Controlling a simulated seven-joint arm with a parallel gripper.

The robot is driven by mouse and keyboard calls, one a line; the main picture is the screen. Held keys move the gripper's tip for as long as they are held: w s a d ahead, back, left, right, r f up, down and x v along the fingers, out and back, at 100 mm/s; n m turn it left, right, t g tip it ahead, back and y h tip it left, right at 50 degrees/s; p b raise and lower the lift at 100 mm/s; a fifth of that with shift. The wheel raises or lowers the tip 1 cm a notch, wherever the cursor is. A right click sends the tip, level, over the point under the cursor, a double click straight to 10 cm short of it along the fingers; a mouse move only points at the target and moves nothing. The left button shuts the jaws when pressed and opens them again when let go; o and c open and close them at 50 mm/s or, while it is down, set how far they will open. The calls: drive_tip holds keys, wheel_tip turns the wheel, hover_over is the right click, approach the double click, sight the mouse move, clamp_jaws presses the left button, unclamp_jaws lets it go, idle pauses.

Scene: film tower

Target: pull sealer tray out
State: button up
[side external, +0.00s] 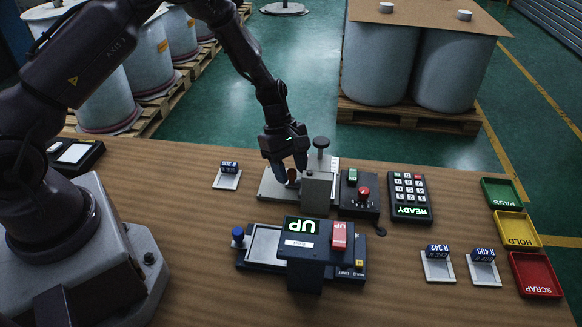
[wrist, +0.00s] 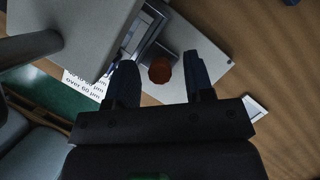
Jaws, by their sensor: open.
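The sealer (side external: 306,272) is a dark unit on the table with a lit UP display and a red block on top. Its tray (side external: 262,244) is a pale plate in a dark frame at the sealer's left, with a blue knob (side external: 238,232) at its left end. Part of the tray is hidden under the sealer head. My gripper (side external: 289,172) points down behind the sealer, over a gauge's grey base, apart from the tray. In the wrist view its fingers are open on either side of a small reddish-brown piece (wrist: 160,71); contact cannot be told.
The gauge (side external: 318,190) with its upright post stands beside my gripper. A button box (side external: 360,194) and READY keypad (side external: 410,197) are to its right. Green, yellow and red trays (side external: 536,275) line the right edge. Small label stands (side external: 437,264) sit front right.

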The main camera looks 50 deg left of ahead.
clamp_jaws()
drive_tip(key=s+a, duration=0.5)
drive_tip(key=a, duration=0.1)
drive_tip(key=shift+s, duration=0.35)
drive_tip(key=shift+c, duration=0.6)
unclamp_jaws()
drive_tip(key=shift+o, duration=0.6)
drive_tip(key=shift+d, duration=0.15)
drive_tip(key=shift+r, duration=0.1)
drive_tip(key=v, duration=1.3)
